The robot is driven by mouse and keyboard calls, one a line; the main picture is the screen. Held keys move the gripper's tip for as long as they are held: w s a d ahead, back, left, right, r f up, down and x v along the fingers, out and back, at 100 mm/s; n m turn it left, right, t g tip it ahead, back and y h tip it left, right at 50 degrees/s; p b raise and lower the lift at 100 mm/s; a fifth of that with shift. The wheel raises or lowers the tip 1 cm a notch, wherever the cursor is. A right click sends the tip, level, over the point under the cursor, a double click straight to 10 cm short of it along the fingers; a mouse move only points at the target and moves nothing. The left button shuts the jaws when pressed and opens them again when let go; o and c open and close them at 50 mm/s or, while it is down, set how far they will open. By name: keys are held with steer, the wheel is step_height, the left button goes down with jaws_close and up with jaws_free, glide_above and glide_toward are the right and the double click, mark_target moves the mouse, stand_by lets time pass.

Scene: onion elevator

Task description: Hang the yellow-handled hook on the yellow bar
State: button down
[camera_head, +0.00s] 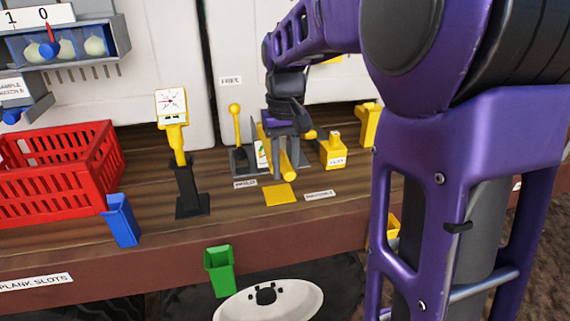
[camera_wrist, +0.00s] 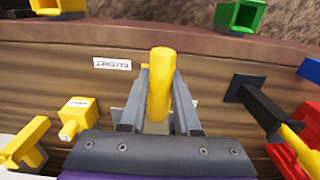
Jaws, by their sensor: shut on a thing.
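My gripper (camera_head: 287,172) is over the wooden deck in the head view, its fingers pointing down. It is shut on a thick yellow handle (camera_head: 291,168), which slants between the fingers. In the wrist view the handle (camera_wrist: 160,82) stands between the two grey fingers of my gripper (camera_wrist: 157,95). No hook shape shows at the handle; its lower part is hidden by the fingers and palm. I cannot pick out which yellow part is the bar. A bent yellow piece (camera_head: 368,124) stands to the right of my gripper, apart from it.
A small yellow box (camera_head: 334,152) stands close right of my gripper; a yellow-knobbed lever (camera_head: 236,130) stands close left. Further left are a yellow gauge on a black post (camera_head: 186,180) and a red crate (camera_head: 55,195). Blue (camera_head: 122,222) and green (camera_head: 219,270) holders hang along the front edge.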

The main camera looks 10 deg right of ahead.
steer(key=shift+s+f, duration=0.1)
steer(key=shift+f, duration=2.15)
steer(key=shift+f+b, duration=0.5)
steer(key=shift+f, duration=0.8)
steer(key=c, duration=0.5)
jaws_free()
steer(key=shift+c, duration=0.2)
